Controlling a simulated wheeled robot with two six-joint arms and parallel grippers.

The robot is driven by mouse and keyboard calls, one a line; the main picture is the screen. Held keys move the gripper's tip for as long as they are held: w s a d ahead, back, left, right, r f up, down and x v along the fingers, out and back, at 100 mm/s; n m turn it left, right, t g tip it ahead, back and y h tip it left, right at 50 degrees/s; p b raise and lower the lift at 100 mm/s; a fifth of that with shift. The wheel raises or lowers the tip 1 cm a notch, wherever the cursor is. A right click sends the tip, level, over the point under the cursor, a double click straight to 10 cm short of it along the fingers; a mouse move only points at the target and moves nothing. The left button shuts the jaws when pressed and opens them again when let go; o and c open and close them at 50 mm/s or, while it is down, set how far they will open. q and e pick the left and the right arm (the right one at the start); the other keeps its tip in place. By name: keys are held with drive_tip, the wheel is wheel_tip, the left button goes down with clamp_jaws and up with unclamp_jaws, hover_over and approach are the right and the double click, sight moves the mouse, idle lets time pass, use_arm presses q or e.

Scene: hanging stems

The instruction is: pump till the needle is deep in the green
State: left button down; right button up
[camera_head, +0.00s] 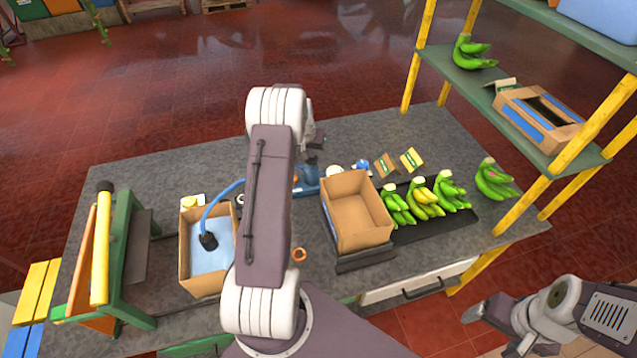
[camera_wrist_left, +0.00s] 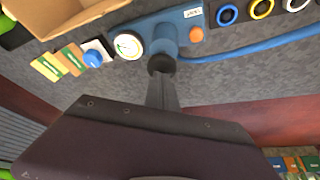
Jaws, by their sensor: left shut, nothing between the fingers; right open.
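The blue pump (camera_head: 307,184) stands on the grey bench, partly hidden behind my left arm. In the left wrist view the pump (camera_wrist_left: 166,32) shows a round dark top, an orange knob (camera_wrist_left: 196,34) and a blue hose (camera_wrist_left: 250,50). The white gauge (camera_wrist_left: 128,45) sits beside it with some green on its face; the needle is too small to read. My left gripper (camera_head: 315,147) is shut and empty, and its fingers (camera_wrist_left: 162,80) point at the dark top. I cannot tell whether they touch. My right gripper (camera_head: 495,322) is open at lower right, away from the pump.
An open cardboard box (camera_head: 355,208) stands right of the pump, with green banana bunches (camera_head: 425,199) beyond it. A lined box (camera_head: 190,262) with the hose's dark nozzle (camera_head: 208,241) is at left. A yellow-posted shelf (camera_head: 455,85) rises at right.

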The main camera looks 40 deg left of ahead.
use_arm(q)
drive_tip(key=shift+p, duration=0.45)
wheel_tip(320, 180, up, 2)
drive_tip(key=shift+r+p, duration=0.1)
drive_tip(key=shift+p, duration=0.6)
drive_tip(key=shift+r, duration=0.3)
wheel_tip(320, 180, up, 7)
drive_tip(key=p, duration=0.5)
drive_tip(key=shift+r, duration=0.15)
